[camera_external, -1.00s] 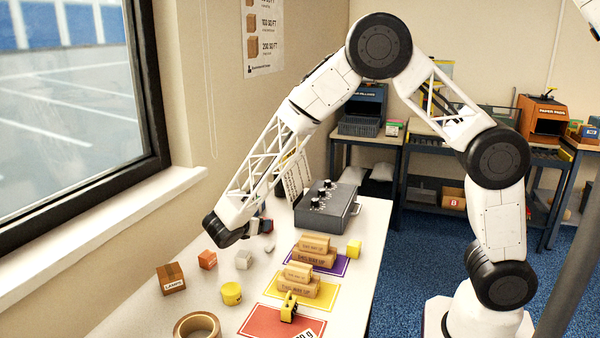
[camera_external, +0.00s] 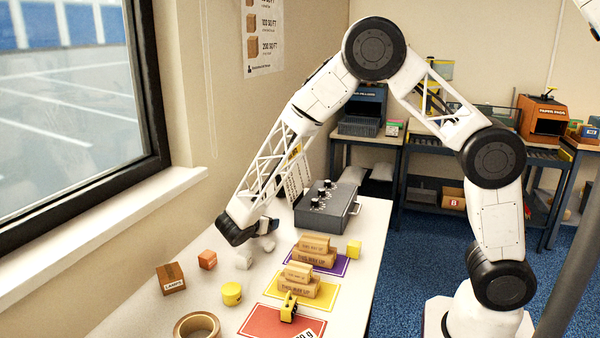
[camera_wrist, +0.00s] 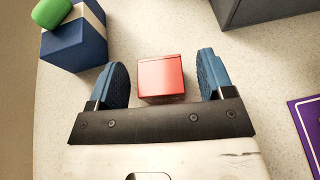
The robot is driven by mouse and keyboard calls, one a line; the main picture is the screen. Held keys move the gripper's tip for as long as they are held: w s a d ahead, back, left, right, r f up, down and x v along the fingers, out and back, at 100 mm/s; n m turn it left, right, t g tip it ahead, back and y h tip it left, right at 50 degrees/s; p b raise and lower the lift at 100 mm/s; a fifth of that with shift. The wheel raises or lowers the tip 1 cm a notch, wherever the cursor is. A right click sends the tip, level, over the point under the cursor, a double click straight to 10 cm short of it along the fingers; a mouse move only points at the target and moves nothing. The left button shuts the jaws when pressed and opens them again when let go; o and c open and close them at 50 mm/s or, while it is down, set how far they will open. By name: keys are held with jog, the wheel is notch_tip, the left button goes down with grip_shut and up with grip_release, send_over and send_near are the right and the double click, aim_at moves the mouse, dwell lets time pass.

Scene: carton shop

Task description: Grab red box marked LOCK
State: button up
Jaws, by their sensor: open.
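A red box (camera_wrist: 162,78) shows in the wrist view between the two blue finger pads of my gripper (camera_wrist: 163,74). A gap of bare table shows on each side of it, so neither finger seems to touch it. No LOCK lettering can be read on the faces in sight. In the external view my gripper (camera_external: 264,228) is low over the table, left of the grey control box, partly hidden by my wrist. I cannot make out the red box there. The jaws are open and empty.
A blue box (camera_wrist: 75,42) with a green item (camera_wrist: 52,13) on it stands left of my gripper. The grey control box (camera_external: 328,208) is to the right.

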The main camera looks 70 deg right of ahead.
jog(key=shift+d+f, duration=0.1)
jog(key=shift+d, duration=0.1)
jog(key=shift+c, duration=0.4)
jog(key=c, duration=1)
